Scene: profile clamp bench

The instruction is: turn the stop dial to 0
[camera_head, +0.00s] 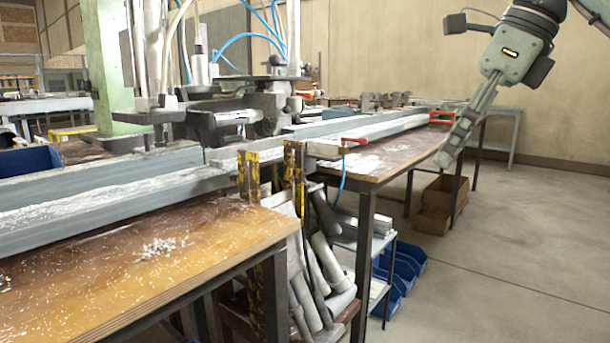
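I cannot make out a stop dial in the head view. The clamp bench (100,201) carries long grey metal profile rails, with a machine head (262,105) above them. A red lever (354,140) sits at the rail's side near the middle. My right gripper (444,160) hangs down from the upper right, its fingers pointing down and left. It is seen edge-on beside the far bench's right end, so whether it is open or shut does not show. Nothing is visible in it. My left gripper is not in view.
A red clamp-like part (442,117) is at the far rail end, close to my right arm. Yellow-black posts (293,180) stand between the benches. Grey tubes (325,265) and blue bins (405,265) are below. The floor (500,240) at the right is clear.

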